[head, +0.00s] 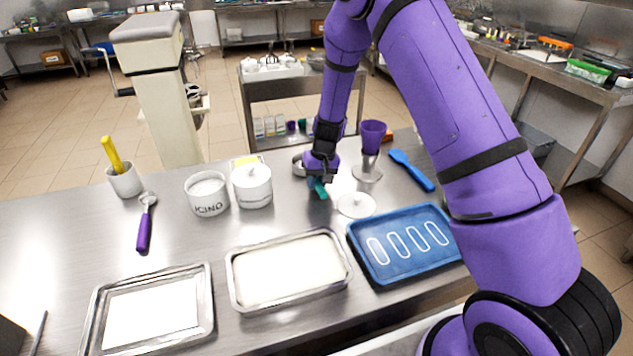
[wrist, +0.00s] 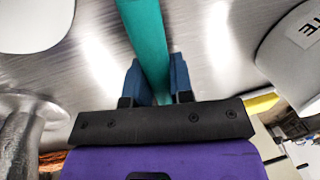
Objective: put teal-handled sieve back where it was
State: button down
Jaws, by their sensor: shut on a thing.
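My gripper (head: 319,181) is over the back of the steel counter, right of the white pots. It is shut on the teal handle (head: 319,189) of the sieve. In the wrist view the teal handle (wrist: 148,40) runs between the two blue fingertips (wrist: 156,78) and out of the top of the frame. A round steel rim (head: 299,165) shows just left of the gripper; I cannot tell whether it belongs to the sieve. The sieve's basket cannot be made out for certain.
White pots (head: 252,187) stand left of the gripper. A purple cup on a steel stand (head: 372,137) and a blue spatula (head: 411,170) are to the right. A white disc (head: 356,205), a blue tray (head: 357,236) and a metal tray (head: 235,290) lie nearer.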

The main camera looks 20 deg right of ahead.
jog(key=shift+f, duration=0.1)
jog(key=c, duration=1)
grip_release()
jog(key=s+d+r+t, duration=0.15)
jog(key=s+r, duration=0.25)
jog(key=r, duration=0.9)
jog(key=s+d+r, duration=0.2)
jog(key=s+r, duration=0.1)
jog(key=r, duration=0.9)
jog(key=s+d+r+t, duration=0.1)
jog(key=s+r, duration=0.6)
jog(key=s, duration=0.3)
jog(key=s+d+r+t, duration=0.1)
jog(key=s+r, duration=0.5)
jog(key=s, duration=0.3)
jog(key=s+d+t+h, duration=0.1)
jog(key=s+h, duration=0.1)
jog(key=s, duration=0.9)
jog(key=shift+s+d+r, duration=0.2)
jog(key=shift+s+r, duration=0.1)
jog(key=shift+s, duration=0.05)
